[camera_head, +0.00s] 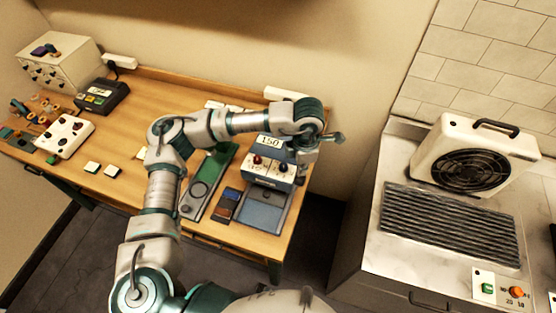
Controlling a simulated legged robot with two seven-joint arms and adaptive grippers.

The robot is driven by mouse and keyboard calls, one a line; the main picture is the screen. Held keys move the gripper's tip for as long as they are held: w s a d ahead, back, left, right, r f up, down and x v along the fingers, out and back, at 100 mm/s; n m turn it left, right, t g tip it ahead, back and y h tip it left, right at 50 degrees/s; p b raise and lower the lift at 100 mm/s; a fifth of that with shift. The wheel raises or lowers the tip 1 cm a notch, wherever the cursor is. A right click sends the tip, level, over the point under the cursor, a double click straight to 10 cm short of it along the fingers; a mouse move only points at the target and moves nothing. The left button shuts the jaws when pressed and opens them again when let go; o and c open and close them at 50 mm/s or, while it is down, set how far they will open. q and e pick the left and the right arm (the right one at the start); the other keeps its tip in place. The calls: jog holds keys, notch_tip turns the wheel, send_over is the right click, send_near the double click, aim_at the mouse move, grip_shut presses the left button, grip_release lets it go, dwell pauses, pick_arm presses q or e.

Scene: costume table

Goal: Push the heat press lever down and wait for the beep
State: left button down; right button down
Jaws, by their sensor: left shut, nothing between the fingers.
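The heat press (268,172) stands at the right end of the wooden table. It is a blue-grey box with a display reading 150, a red knob and a dark blue knob on its front. A flat grey-blue plate (262,214) lies in front of it. My left arm reaches across from the lower left. My left gripper (334,138) is shut and empty, at the upper right of the press. The arm's wrist covers the back of the press, so I cannot make out the lever or tell whether the gripper touches it. My right gripper is not in view.
A green-grey tray (199,196) and small dark blocks (226,204) lie left of the press. A black device (101,96) and cream boxes stand at the table's left. Across a gap at right, a counter holds a fan unit (478,155) and a ribbed dark mat (443,225).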

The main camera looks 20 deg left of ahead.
aim_at(300, 178)
pick_arm(q)
jog(key=shift+f+b, duration=0.95)
jog(key=shift+f, duration=0.05)
jog(key=shift+s+f+b, duration=0.25)
jog(key=shift+f+b, duration=0.3)
jog(key=shift+s+f+b, duration=0.25)
jog(key=shift+f+b, duration=0.25)
jog(key=shift+f, duration=0.05)
jog(key=shift+s+f+b, duration=0.15)
jog(key=shift+f+b, duration=0.45)
jog(key=shift+f, duration=0.05)
jog(key=shift+s+f+b, duration=0.15)
jog(key=shift+f+b, duration=0.4)
jog(key=shift+f, duration=0.1)
